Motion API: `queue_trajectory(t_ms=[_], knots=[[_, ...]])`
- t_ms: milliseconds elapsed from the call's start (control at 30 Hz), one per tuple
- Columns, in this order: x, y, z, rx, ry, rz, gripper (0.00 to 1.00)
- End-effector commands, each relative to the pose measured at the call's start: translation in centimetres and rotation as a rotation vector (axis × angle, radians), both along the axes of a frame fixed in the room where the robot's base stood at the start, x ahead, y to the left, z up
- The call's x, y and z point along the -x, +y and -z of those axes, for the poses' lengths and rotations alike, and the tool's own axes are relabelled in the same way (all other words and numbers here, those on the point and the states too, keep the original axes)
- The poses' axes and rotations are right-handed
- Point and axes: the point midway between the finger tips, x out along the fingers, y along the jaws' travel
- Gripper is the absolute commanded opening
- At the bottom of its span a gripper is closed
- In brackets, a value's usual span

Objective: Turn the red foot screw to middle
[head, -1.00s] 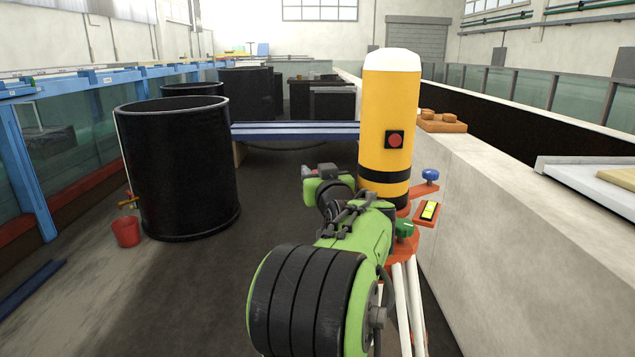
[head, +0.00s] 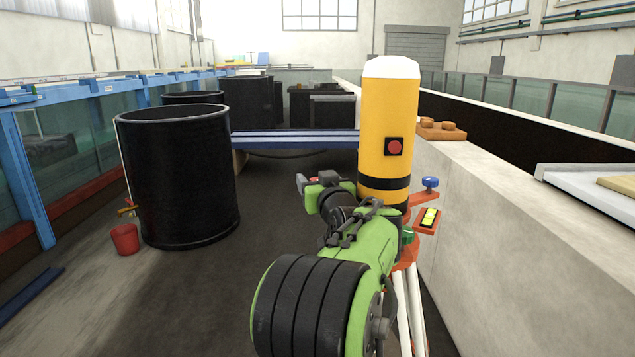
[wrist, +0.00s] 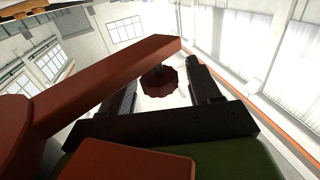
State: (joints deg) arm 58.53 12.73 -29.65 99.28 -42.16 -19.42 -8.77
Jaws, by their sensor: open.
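The red foot screw (wrist: 160,83) shows in the wrist view as a dark red scalloped knob under a red bracket arm (wrist: 105,88). My gripper (wrist: 162,76) is open, with one dark finger on each side of the knob; I cannot tell whether either touches it. The yellow instrument (head: 388,125) stands on a red base with a blue foot screw (head: 430,183), a mostly covered green one (head: 408,236) and a level vial (head: 428,218).
White tripod legs (head: 413,300) stand below the instrument. A concrete wall (head: 500,220) runs close along its right. A large black tank (head: 178,185) and a red bucket (head: 124,239) stand left. The floor between the tank and my arm is clear.

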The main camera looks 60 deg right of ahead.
Motion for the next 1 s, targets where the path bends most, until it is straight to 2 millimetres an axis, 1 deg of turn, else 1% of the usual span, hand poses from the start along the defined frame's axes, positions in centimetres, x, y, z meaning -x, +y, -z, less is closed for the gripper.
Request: queue_trajectory(t_ms=[67, 133, 400, 500, 667, 1000], knots=[[0.5, 0.5, 0.0, 0.001, -0.001, 0.002, 0.62], [1.3, 1.4, 0.0, 0.000, -0.003, 0.002, 0.62], [6.1, 6.7, 0.0, 0.001, -0.003, 0.002, 0.62], [7.3, 8.0, 0.0, 0.001, -0.003, 0.002, 0.62], [8.0, 8.9, 0.0, 0.000, 0.000, 0.001, 0.62], [8.0, 8.9, 0.0, 0.000, 0.000, 0.001, 0.62]])
